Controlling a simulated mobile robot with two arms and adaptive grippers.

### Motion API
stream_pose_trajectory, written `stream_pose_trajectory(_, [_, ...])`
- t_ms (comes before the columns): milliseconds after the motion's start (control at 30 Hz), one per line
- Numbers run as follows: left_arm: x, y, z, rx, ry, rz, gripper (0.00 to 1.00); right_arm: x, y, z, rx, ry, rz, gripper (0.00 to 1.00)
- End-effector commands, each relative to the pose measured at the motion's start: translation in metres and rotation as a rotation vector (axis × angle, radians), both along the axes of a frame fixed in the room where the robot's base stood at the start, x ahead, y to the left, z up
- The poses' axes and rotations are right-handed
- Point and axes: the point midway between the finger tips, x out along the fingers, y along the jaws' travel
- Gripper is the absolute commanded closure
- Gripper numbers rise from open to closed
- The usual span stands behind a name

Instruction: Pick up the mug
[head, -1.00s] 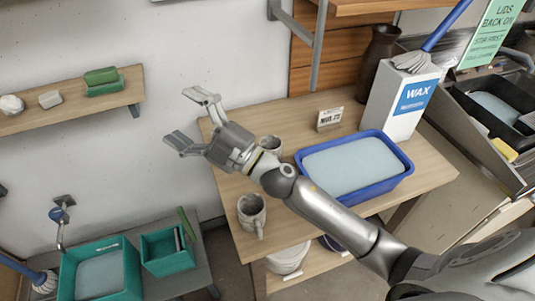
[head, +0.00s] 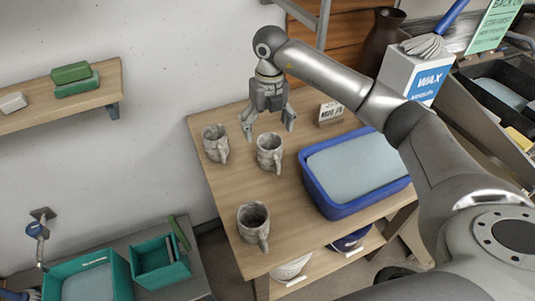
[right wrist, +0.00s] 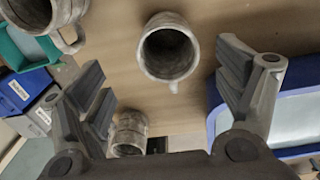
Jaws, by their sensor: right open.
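Three grey, mottled mugs stand upright on the wooden table in the head view: a back-left mug (head: 216,143), a middle mug (head: 269,152) and a front mug (head: 253,224). My right gripper (head: 268,130) points down above the table, just behind and over the middle mug. It is open and empty. In the right wrist view, one mug (right wrist: 169,48) with its dark mouth showing lies between and beyond the open fingers of the right gripper (right wrist: 163,66). Another mug (right wrist: 130,134) shows low by the left finger, and a third (right wrist: 50,18) at the upper left. My left gripper is out of view.
A blue tub (head: 313,182) of pale glaze stands right of the mugs. A small sign (head: 331,113) and a WAX box (head: 408,78) stand behind it. Teal bins (head: 160,262) are lower left. Bare table (head: 222,180) lies between the mugs.

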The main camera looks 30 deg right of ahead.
Motion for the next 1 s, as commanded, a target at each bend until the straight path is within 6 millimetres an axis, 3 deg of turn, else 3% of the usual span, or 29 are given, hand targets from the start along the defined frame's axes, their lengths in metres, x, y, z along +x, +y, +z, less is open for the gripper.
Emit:
stream_pose_trajectory(133, [0.0,0.0,0.004,0.0,0.0,0.0,0.68,-0.001,-0.012,-0.007,-0.04,0.015,-0.02,0.12])
stream_pose_trajectory(400, [0.0,0.0,0.014,0.0,0.0,0.0,0.68,-0.002,-0.01,-0.047,-0.036,0.014,-0.018,0.12])
stream_pose_trajectory(567, [0.0,0.0,0.019,0.001,-0.001,0.0,0.68,-0.004,-0.009,-0.057,-0.035,0.014,-0.017,0.12])
stream_pose_trajectory(767, [0.001,0.001,0.039,0.002,-0.001,0.0,0.68,-0.012,-0.005,-0.082,-0.034,0.015,-0.016,0.12])
stream_pose_trajectory(1000, [0.001,0.002,0.041,0.003,-0.002,0.0,0.68,-0.01,-0.006,-0.105,-0.034,0.011,-0.017,0.12])
